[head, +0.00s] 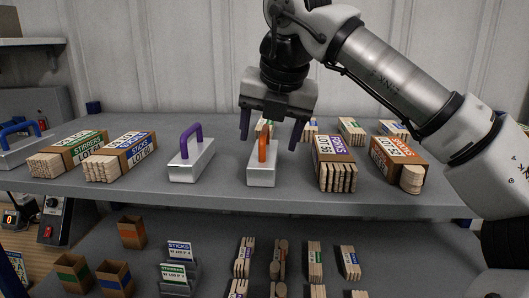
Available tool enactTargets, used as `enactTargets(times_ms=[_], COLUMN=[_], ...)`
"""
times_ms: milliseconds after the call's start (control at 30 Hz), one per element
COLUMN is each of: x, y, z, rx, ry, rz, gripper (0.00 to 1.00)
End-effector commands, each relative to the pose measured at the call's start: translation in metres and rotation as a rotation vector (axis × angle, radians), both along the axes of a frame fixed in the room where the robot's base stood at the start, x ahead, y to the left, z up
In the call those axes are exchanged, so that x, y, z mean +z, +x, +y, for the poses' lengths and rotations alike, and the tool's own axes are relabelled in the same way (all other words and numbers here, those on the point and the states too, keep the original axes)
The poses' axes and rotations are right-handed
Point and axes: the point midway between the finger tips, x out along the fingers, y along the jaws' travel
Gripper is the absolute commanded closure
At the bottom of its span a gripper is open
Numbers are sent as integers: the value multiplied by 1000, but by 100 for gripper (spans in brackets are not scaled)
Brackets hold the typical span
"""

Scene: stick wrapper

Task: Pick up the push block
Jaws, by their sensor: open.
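A silver push block with an orange handle (261,176) stands on the grey shelf, its upright handle facing up. My gripper (269,142) hangs above it with its fingers pointing down and spread open. The two fingertips appear on the left and right of the orange handle in the picture; how near they are in depth is hard to tell. Nothing is held. A similar push block with a purple handle (189,166) stands to the left. Another block with a blue handle (15,150) is at the far left edge.
Wrapped stick bundles stand at left (122,158) and right, one bundle (335,165) close right of the orange-handled block. More bundles lie behind my gripper. A lower surface (205,245) holds boxes (114,277), label cards and small stick bundles. Bare shelf lies between the two middle blocks.

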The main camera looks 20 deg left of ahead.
Motion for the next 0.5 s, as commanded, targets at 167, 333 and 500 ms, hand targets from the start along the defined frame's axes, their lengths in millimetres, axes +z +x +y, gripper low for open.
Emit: enactTargets(times_ms=[167,333,500], x=[-16,-19,-18], y=[5,6,6], z=[6,6,6], rx=[1,0,0], ry=[0,0,0], rz=[1,-1,-1], gripper=[32,32,44])
